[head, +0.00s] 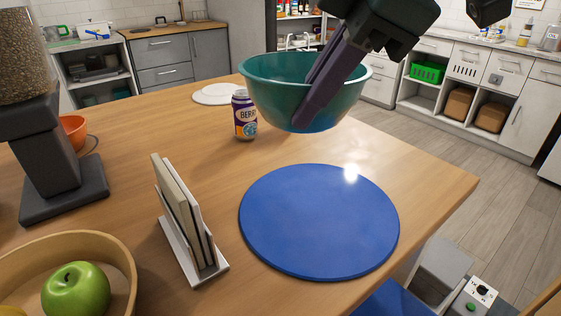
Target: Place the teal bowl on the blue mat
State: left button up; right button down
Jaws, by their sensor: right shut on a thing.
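The teal bowl (270,98) is held upright in the air in the upper middle of the head view, beyond the blue mat. My right gripper (312,100) is shut on the bowl's near wall, with one finger outside and the other partly hidden at the rim. The round blue mat (318,222) lies flat and empty on the wooden table (215,150), near its right edge. My left gripper is not in view.
A purple-and-white can (244,117) stands left of the bowl. A white holder with upright boards (188,220) stands just left of the mat. A wooden bowl with a green apple (77,289), a grey feeder (50,150) and an orange bowl (74,131) are farther left.

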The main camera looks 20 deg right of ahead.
pick_arm(q)
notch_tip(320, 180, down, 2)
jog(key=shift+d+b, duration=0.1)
jog(key=shift+b, duration=0.8)
pick_arm(e)
notch_tip(320, 180, down, 14)
jog(key=shift+r, duration=0.15)
pick_arm(q)
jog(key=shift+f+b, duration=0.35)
jog(key=shift+b, duration=0.05)
pick_arm(e)
jog(key=shift+f, duration=2.15)
jog(key=shift+f, duration=0.1)
jog(key=c, duration=1)
grip_release()
